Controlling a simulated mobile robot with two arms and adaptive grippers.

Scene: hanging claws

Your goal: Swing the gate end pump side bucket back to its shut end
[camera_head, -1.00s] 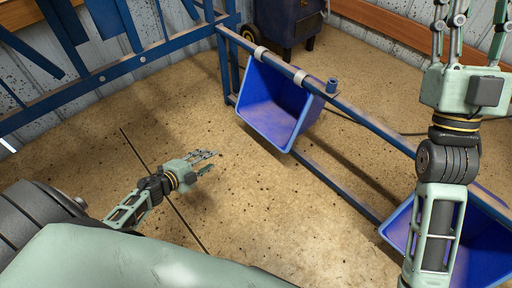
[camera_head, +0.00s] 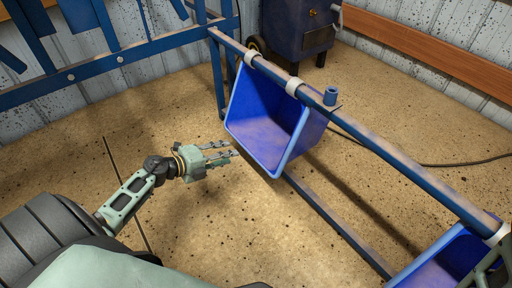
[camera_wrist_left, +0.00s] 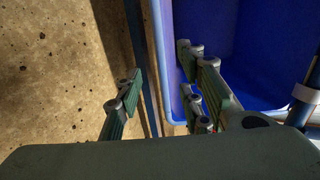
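A blue bucket (camera_head: 262,118) hangs tilted from a blue rail (camera_head: 375,150) by two pale clips, near the blue gate frame; its open mouth shows. My left gripper (camera_head: 222,153) is open beside the bucket's lower left edge. In the left wrist view, the fingers of the left gripper (camera_wrist_left: 165,95) are spread, with the bucket's rim (camera_wrist_left: 160,60) between them in the picture; contact cannot be told. Part of my right gripper (camera_head: 490,265) shows at the lower right corner, mostly cut off, so its state is unclear.
A second blue bucket (camera_head: 440,265) hangs farther along the rail at the lower right. A lower blue bar (camera_head: 335,220) runs under the rail. A dark blue wheeled machine (camera_head: 300,28) stands behind.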

